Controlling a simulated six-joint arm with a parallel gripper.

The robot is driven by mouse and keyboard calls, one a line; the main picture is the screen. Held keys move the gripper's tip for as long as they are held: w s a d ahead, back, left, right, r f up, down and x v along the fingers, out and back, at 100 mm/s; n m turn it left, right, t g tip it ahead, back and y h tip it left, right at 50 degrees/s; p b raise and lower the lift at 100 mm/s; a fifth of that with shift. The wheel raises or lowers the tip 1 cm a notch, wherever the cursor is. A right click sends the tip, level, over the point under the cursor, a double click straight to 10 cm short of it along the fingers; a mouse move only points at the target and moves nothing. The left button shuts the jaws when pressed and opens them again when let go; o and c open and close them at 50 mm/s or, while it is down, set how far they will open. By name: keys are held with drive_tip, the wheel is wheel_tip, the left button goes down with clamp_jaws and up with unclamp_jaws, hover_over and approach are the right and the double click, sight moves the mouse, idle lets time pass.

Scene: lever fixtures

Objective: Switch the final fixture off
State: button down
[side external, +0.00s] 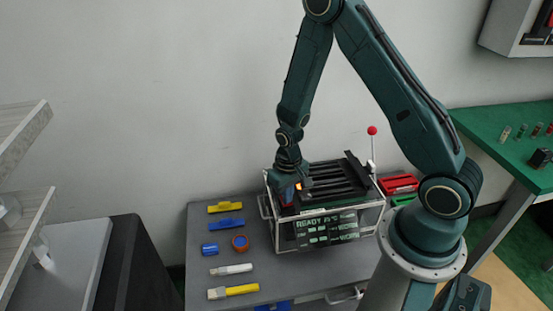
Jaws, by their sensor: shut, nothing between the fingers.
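One lever fixture (322,217) stands on the grey workbench: a silver frame with black slats on top and a dark front panel of green-white lettering, too small to read fully. A thin lever with a red ball knob (372,130) stands upright at its back right. My gripper (289,198) points down at the fixture's top left corner, well left of the red knob. It is shut with nothing in it. Whether it touches the fixture cannot be told. A small orange spot (306,184) shows beside it. Which fixture counts as final is not clear here.
Yellow (225,208) and blue tools, a round orange-blue item (240,242) and a yellow-handled tool (233,291) lie left of the fixture. Red (398,184) and green items sit at its right. My arm arches over the right side. A green-topped table (500,125) stands at far right.

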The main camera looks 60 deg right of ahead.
drive_tip(key=shift+f, duration=0.2)
drive_tip(key=shift+r, duration=3.55)
drive_tip(key=shift+r, duration=0.1)
drive_tip(key=s+a+r+n+t, duration=0.1)
drive_tip(key=s+r, duration=0.1)
drive_tip(key=r, duration=0.7)
drive_tip(key=s+a+r+t, duration=0.2)
drive_tip(key=s+r, duration=0.1)
drive_tip(key=r, duration=0.6)
drive_tip(key=s+a+r+n+t, duration=0.2)
drive_tip(key=s+r, duration=0.7)
drive_tip(key=s, duration=0.2)
drive_tip(key=shift+s+r+t, duration=0.15)
drive_tip(key=shift+s+t, duration=0.15)
drive_tip(key=shift+s, duration=0.05)
